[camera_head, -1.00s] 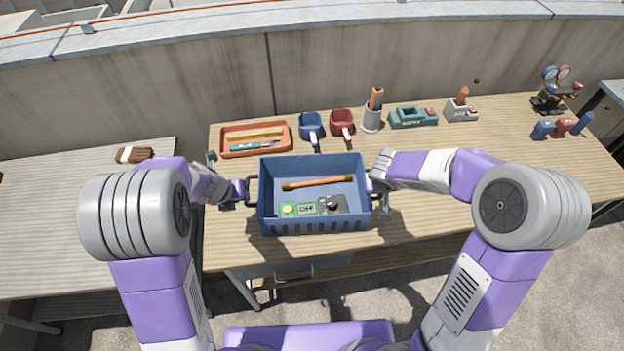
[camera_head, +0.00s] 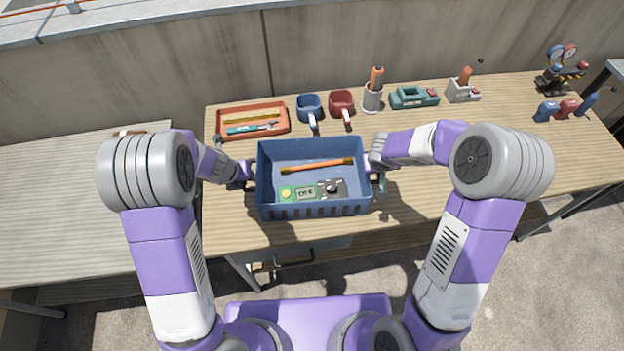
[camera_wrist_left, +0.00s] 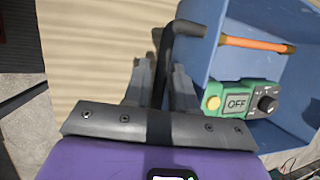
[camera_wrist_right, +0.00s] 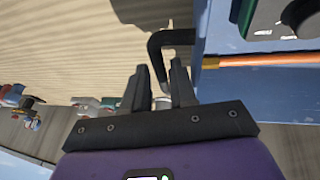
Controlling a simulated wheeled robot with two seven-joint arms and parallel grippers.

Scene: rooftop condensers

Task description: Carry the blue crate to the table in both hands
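The blue crate (camera_head: 313,208) is above or on the front part of the table (camera_head: 450,185); whether its base touches is hidden. It looks level. In it lie an orange-handled rod and a green box marked OFF (camera_wrist_left: 238,101) with a black knob. My left gripper (camera_wrist_left: 160,75) has its fingers on either side of the crate's left black handle (camera_wrist_left: 184,28) and looks shut on it. My right gripper (camera_wrist_right: 160,70) has the right black handle (camera_wrist_right: 175,37) between its fingers and looks shut on it. Both grippers also show in the head view, left (camera_head: 245,175) and right (camera_head: 374,170).
A gauge set (camera_head: 560,72) is at the far right. The table is clear right of the crate.

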